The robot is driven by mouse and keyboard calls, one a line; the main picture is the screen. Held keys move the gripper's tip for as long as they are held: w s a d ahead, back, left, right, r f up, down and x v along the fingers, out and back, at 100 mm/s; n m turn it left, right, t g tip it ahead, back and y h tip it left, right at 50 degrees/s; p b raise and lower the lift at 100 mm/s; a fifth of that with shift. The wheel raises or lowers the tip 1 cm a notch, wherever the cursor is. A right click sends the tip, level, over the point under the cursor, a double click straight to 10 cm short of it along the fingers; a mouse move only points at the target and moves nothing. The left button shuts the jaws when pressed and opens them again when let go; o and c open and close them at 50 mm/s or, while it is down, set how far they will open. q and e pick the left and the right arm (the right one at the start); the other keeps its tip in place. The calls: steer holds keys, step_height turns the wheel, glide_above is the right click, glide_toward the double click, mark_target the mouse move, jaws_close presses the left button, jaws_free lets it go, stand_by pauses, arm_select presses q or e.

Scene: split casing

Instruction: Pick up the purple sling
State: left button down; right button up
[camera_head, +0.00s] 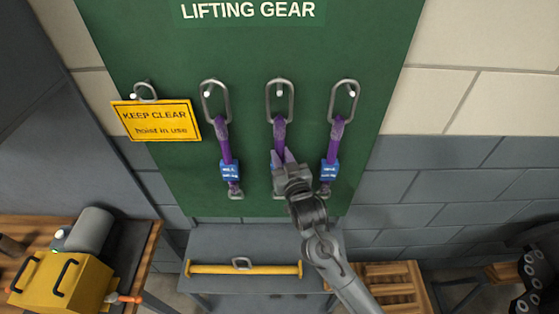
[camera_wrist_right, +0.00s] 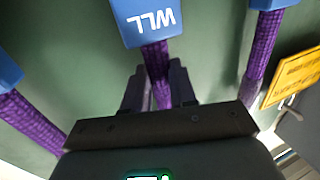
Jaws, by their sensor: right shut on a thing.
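Three purple slings hang by steel links from pegs on a green board: a left one (camera_head: 226,150), a middle one (camera_head: 280,132) and a right one (camera_head: 334,140). The left and right ones show blue tags; the middle one's lower part is hidden behind my right gripper (camera_head: 284,160). My right gripper is shut on the middle sling. In the right wrist view, the middle sling (camera_wrist_right: 157,68) runs between the two fingers (camera_wrist_right: 157,90), below its blue WLL tag (camera_wrist_right: 147,20). The middle link (camera_head: 279,101) is still on its peg. My left gripper is not in view.
A yellow KEEP CLEAR sign (camera_head: 155,121) hangs left of the slings. The neighbouring slings hang close on both sides. Below the board, a yellow bar (camera_head: 215,269) with a ring lies on a grey surface. A yellow box (camera_head: 62,284) stands on the wooden bench at left.

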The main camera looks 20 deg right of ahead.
mark_target(280, 137)
jaws_close()
steer(key=shift+r, duration=0.1)
steer(key=shift+s, duration=0.1)
steer(key=shift+r+b, duration=0.2)
steer(key=shift+b, duration=0.1)
steer(key=r, duration=0.2)
steer(key=r+b, duration=0.1)
steer(key=r, duration=0.3)
steer(key=shift+s+a+r, duration=0.2)
steer(key=shift+s+r, duration=0.1)
steer(key=shift+r, duration=0.05)
steer(key=s+a, duration=0.3)
steer(key=s, duration=0.6)
steer(key=s+a+b, duration=0.1)
steer(key=s+a, duration=0.2)
steer(key=s, duration=0.6)
steer(key=shift+a+f, duration=0.1)
